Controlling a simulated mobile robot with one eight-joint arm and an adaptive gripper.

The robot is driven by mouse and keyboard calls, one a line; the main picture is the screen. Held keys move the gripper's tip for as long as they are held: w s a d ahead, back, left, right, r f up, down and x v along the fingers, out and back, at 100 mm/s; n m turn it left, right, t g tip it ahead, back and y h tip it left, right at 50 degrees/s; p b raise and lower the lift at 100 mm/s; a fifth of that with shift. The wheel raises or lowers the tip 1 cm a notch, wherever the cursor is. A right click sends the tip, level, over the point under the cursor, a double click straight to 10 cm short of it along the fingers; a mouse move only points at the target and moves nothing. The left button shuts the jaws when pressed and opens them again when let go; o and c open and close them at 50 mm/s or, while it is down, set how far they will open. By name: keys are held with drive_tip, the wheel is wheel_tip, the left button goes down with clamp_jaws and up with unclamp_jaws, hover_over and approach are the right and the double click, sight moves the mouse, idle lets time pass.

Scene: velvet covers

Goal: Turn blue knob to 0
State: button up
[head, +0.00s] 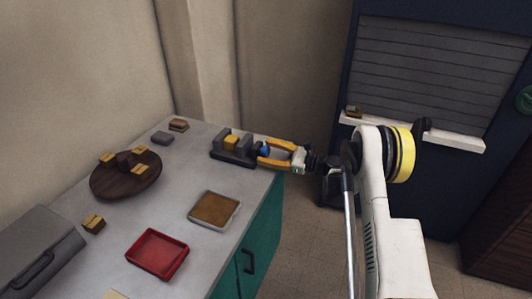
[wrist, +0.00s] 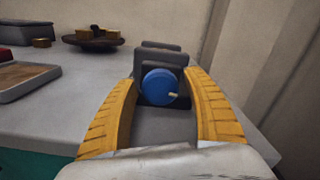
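The blue knob (wrist: 160,87) is a round dial on the front of a dark grey device in the wrist view. The device (head: 232,158) sits near the far right corner of the counter in the head view, where the knob (head: 264,151) shows as a small blue spot between the fingers. My gripper (wrist: 162,85) is open, with one yellow finger on each side of the knob. Gaps show between the fingers and the knob in the wrist view. No scale or digits are readable.
The grey counter (head: 180,183) holds a round wooden board (head: 110,184) with small blocks, a red tray (head: 157,250), a brown-filled tray (head: 214,208) and a grey box (head: 38,254). A wall stands behind the device. A ledge (head: 420,135) crosses the dark cabinet at right.

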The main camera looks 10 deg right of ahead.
drive_tip(key=c, duration=0.9)
drive_tip(key=shift+n, duration=0.8)
drive_tip(key=o, duration=1.2)
drive_tip(key=v, duration=1.2)
